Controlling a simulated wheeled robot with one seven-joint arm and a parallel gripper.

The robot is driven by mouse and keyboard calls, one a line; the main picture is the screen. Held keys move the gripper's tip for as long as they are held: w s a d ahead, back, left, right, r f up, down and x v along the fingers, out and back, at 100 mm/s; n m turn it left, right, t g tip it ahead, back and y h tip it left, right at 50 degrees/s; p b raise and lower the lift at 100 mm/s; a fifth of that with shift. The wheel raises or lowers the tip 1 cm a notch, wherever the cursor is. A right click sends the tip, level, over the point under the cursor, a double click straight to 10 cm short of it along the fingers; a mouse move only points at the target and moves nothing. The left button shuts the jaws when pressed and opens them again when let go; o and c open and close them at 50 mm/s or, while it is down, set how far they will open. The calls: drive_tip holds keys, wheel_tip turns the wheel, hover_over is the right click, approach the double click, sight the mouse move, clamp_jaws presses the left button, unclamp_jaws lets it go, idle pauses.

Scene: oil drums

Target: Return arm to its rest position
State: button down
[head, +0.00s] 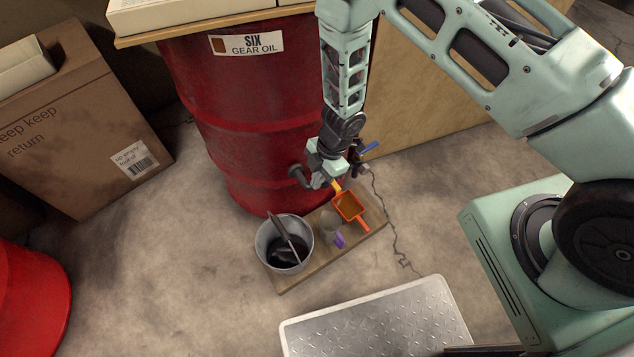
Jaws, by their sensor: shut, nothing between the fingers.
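My arm reaches in from the right and hangs down in front of the red drum (235,110), labelled "SIX GEAR OIL". My gripper (321,178) is at its lower end, low in front of the drum. It looks shut and empty; its fingertips are small and hard to make out. A blue lever (371,147) shows just right of the gripper. The drum's fitting there is partly hidden behind my wrist. An orange square funnel or scoop (349,206) is just below and right of the gripper.
A wooden board (292,283) on the floor bears a grey bucket (264,240) with dark contents and a clear jug with purple handle (339,240). A metal tread plate (380,322) lies in front. Cardboard box (75,125) and another red drum (30,305) stand left.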

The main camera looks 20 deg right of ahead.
drive_tip(key=p+v, duration=0.1)
drive_tip(key=v, duration=0.5)
drive_tip(key=shift+r, duration=0.15)
wheel_tip(320, 180, up, 27)
drive_tip(key=w+a+m+t+h+p, duration=0.1)
drive_tip(key=a+m+t+h+p, duration=0.2)
drive_tip(key=m+p, duration=0.45)
drive_tip(key=s+d+r+m+g+p, duration=0.1)
drive_tip(key=s+d+r+m+p, duration=0.2)
drive_tip(key=s+r, duration=1.5)
drive_tip(key=s+m+p, duration=0.1)
drive_tip(key=s+m, duration=0.2)
drive_tip(key=shift+s+r+m+g, duration=0.15)
drive_tip(key=shift+r+m+g, duration=0.2)
drive_tip(key=shift+g, duration=0.05)
